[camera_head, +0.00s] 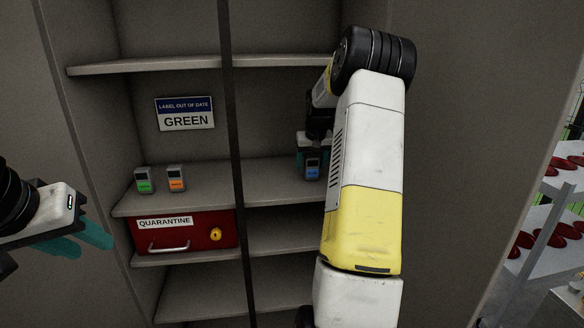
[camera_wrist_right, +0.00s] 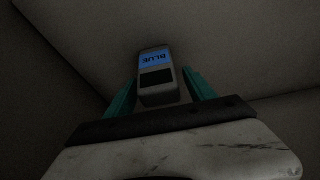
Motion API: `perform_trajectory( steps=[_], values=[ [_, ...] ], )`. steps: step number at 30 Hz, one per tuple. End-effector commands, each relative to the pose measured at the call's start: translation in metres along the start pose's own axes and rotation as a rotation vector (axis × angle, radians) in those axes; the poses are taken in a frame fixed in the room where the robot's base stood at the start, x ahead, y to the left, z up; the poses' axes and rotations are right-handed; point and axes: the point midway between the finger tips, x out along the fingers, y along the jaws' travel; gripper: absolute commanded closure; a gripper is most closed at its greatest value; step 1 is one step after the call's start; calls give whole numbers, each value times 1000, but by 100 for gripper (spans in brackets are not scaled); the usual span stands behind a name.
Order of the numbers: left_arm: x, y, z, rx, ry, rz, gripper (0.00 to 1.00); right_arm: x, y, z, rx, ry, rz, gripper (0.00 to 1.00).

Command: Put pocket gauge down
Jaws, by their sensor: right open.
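The blue-labelled pocket gauge (camera_head: 312,168) is on the middle shelf, right of the dark post. In the right wrist view its BLUE label (camera_wrist_right: 156,58) and dark screen face the camera. My right gripper (camera_head: 312,149) is open, with its teal fingers (camera_wrist_right: 160,82) on either side of the gauge; narrow gaps show beside it. The gauge's underside is hidden, so its exact contact with the shelf is hard to see. My left gripper (camera_head: 84,238) is at the far left, away from the shelves; its finger opening is unclear.
A green gauge (camera_head: 144,180) and an orange gauge (camera_head: 176,178) stand on the left half of the same shelf (camera_head: 205,190). Below is a red QUARANTINE drawer box (camera_head: 185,234). A sign (camera_head: 185,114) reads LABEL OUT OF DATE GREEN. The dark post (camera_head: 235,150) divides the shelves.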

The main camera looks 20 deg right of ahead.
Motion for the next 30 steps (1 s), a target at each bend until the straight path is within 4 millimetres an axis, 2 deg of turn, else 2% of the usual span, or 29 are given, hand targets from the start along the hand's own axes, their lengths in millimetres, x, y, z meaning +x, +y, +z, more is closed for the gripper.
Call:
perform_trajectory(
  steps=[5, 15, 18, 24, 27, 29, 30],
  values=[
    [0, 0, 0, 0, 0, 0, 64, -30, 0, -1, 0, 5, 1, 37],
    [0, 0, 0, 0, 0, 0, 64, -60, 0, 72, 1, 1, 1, 37],
    [0, 0, 0, 0, 0, 0, 64, -67, 0, 89, 1, 0, 1, 37],
    [0, 0, 0, 0, 0, 0, 64, -75, 0, 108, 0, 1, 0, 37],
    [0, 0, 0, 0, 0, 0, 64, -86, -10, 114, -10, 8, -6, 37],
    [0, 0, 0, 0, 0, 0, 64, -102, -25, 119, -25, 19, -15, 37],
    [0, 0, 0, 0, 0, 0, 64, -116, -38, 125, -37, 29, -25, 37]
  ],
)
